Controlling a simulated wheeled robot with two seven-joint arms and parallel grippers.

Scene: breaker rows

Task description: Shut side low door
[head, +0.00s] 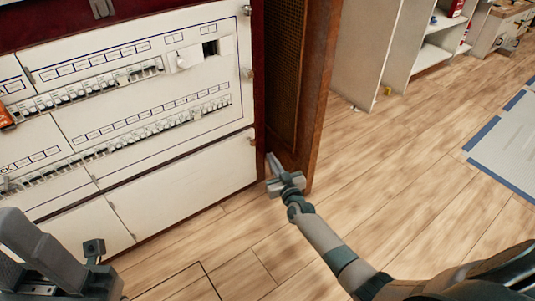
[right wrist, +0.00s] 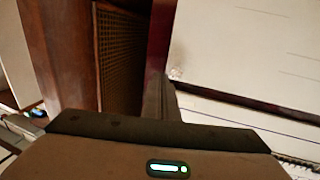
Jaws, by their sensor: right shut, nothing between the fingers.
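A brown wooden door with a mesh panel (head: 318,95) stands open at the right edge of the breaker cabinet. It also shows in the right wrist view (right wrist: 62,50). My right gripper (head: 272,164) is shut and empty, low at the door's bottom end, between the door and the white cabinet front. In the right wrist view its fingers (right wrist: 160,95) point toward the dark red cabinet frame; I cannot tell whether they touch the door. My left gripper (head: 50,255) is partly in view at the bottom left, and its fingers are not clear.
The white breaker cabinet (head: 180,185) has rows of switches and flat lower panels. An orange item (head: 6,118) is at its left edge. White shelves (head: 430,55) stand at the back right. A blue-edged grey mat (head: 510,140) lies on the right. The wooden floor between is clear.

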